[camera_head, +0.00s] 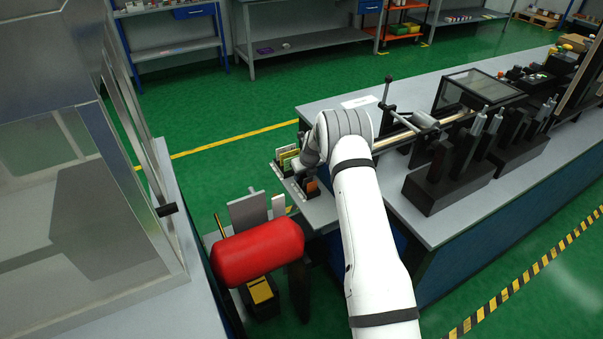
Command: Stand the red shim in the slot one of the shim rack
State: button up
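My arm reaches away over the corner of the grey workbench, and its wrist end with my gripper (303,166) is beside a small dark rack. The rack (280,169) stands near the bench's left edge and holds upright thin pieces, among them yellow-green ones (288,156). A small orange piece (312,187) shows in a dark holder just in front of the wrist. I cannot tell whether it is the red shim. The fingers are too small and too covered by the wrist to tell whether they hold anything. The slot numbers are not legible.
A large red cylinder (257,252) lies left of my arm, above a dark stand with a yellow top. Black fixtures (450,180) crowd the bench to the right. A glass-walled machine (80,180) fills the left. Green floor (220,180) lies between.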

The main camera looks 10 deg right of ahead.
jog(key=o, duration=0.5)
jog(key=shift+s+f, duration=0.15)
jog(key=shift+s, duration=0.1)
jog(key=shift+c, duration=0.2)
jog(key=shift+d, duration=0.1)
jog(key=shift+w, duration=0.15)
jog(key=shift+v, duration=4)
jog(key=shift+w, duration=0.1)
